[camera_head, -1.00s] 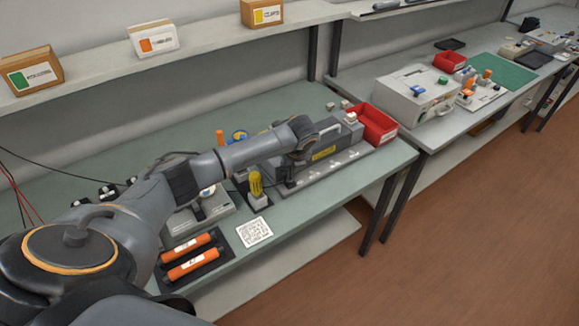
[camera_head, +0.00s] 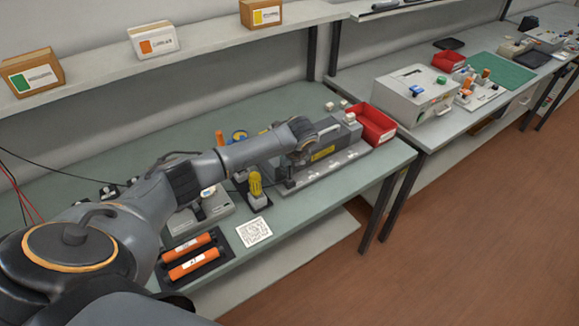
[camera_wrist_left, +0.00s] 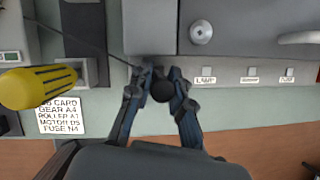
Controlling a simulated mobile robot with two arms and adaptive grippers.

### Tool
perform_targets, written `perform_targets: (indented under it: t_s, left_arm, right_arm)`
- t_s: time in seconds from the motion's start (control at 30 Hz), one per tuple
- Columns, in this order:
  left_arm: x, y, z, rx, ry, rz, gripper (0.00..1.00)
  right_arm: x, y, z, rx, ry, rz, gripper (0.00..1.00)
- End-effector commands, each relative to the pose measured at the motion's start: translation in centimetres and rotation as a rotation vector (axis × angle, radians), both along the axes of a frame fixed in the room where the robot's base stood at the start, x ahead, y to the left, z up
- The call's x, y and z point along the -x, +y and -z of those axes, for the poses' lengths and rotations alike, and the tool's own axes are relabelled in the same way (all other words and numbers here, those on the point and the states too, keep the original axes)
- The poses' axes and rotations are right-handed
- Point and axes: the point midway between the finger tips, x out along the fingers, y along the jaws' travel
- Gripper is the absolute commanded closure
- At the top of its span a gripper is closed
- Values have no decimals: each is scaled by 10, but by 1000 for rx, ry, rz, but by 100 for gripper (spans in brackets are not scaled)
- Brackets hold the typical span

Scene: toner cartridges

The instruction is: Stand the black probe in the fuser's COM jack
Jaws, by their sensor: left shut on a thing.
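The fuser (camera_head: 345,141) is a dark grey box on a lighter base with a row of labelled jacks along its front. In the left wrist view the fuser (camera_wrist_left: 255,40) fills the top right, with a LAMP label (camera_wrist_left: 205,80) and two others right of the gripper. My left gripper (camera_wrist_left: 162,92) is shut on the black probe (camera_wrist_left: 163,94), seen end-on as a dark round top. In the head view the left gripper (camera_head: 288,183) is at the left end of the fuser's front. The COM jack is hidden; I cannot tell whether the probe's tip is in it.
A yellow-handled screwdriver (camera_head: 255,185) stands left of the gripper; its handle (camera_wrist_left: 38,87) is close in the wrist view. A printed card (camera_head: 254,232) and orange rollers (camera_head: 192,257) lie in front. A red bin (camera_head: 376,124) stands right of the fuser. A thin cable runs toward the probe.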

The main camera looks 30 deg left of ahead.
Motion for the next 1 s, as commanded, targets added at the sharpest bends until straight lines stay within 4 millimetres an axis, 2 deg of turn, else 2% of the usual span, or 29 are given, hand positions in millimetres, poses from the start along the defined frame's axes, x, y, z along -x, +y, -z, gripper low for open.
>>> perform_targets:
  t_s: [0.67,0.7,0.8,1.0]
  left_arm:
    - [0,1,2,-2,1,-1,100]
    - [0,1,2,-2,1,-1,74]
    - [0,1,2,-1,0,0,54]
    - [0,1,2,-2,1,-2,54]
  right_arm:
    - [0,2,0,-3,1,1,56]
    - [0,2,0,-3,1,1,56]
    - [0,2,0,-3,1,1,56]
    - [0,2,0,-3,1,1,56]
